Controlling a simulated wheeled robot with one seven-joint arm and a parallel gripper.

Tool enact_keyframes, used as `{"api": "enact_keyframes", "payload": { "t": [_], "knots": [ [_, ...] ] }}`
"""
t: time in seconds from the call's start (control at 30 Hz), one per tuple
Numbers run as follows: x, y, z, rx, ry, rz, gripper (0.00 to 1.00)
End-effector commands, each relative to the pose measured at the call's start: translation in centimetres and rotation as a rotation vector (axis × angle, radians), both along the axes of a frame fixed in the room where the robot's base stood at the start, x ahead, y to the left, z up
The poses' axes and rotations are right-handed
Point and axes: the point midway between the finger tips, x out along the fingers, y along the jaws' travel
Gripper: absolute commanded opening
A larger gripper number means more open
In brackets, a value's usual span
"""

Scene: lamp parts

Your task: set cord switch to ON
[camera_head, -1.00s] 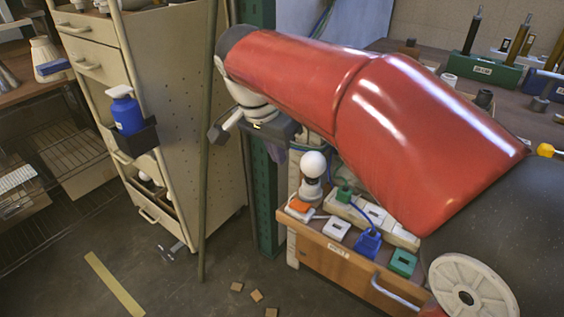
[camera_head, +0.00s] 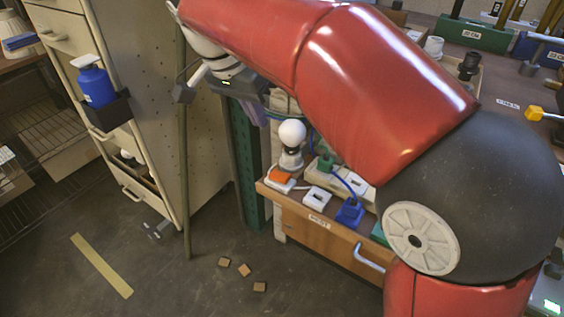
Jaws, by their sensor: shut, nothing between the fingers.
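A lamp with a round white bulb (camera_head: 292,133) stands on the wooden drawer unit. In front of it lies a white block with an orange top (camera_head: 281,176), and beside that a white switch-like block (camera_head: 317,198). I cannot tell which is the cord switch, nor any ON or OFF mark. A blue plug-like piece (camera_head: 350,212) with a blue cord lies to the right. My gripper (camera_head: 185,93) is shut and empty, up to the left of the lamp and apart from these parts. My red arm hides part of the drawer unit's top.
The drawer unit (camera_head: 325,243) has a metal handle on its front. Small wooden blocks (camera_head: 245,270) lie on the open floor. A workbench fills the upper right.

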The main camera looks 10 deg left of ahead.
Motion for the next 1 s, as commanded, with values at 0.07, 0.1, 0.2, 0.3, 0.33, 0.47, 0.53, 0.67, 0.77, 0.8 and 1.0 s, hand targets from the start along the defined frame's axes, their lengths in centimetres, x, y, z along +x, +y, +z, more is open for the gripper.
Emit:
{"api": "enact_keyframes", "payload": {
  "t": [0.07, 0.1, 0.2, 0.3, 0.33, 0.47, 0.53, 0.67, 0.77, 0.8, 1.0],
  "knots": [
    [0.0, 0.0, -0.1, 0.000, 0.000, 0.000, 0.00],
    [0.1, -0.1, -0.2, -0.001, 0.000, -0.001, 0.00],
    [0.2, -0.3, -1.1, -0.002, 0.000, -0.002, 0.00],
    [0.5, -0.7, -2.6, -0.002, 0.002, -0.002, 0.00],
    [0.7, -0.9, -3.2, -0.002, 0.002, -0.002, 0.00],
    [1.3, -1.6, -5.9, -0.002, 0.002, -0.002, 0.00],
    [1.6, -1.9, -7.4, -0.002, 0.002, -0.001, 0.00],
    [2.1, -2.6, -9.8, -0.002, 0.002, -0.002, 0.00],
    [1.8, -3.1, -11.3, 0.000, 0.001, 0.000, 0.00],
    [1.8, -3.3, -11.7, 0.000, 0.001, 0.000, 0.00],
    [1.6, -3.8, -13.0, 0.000, 0.000, -0.001, 0.00]
  ]
}}
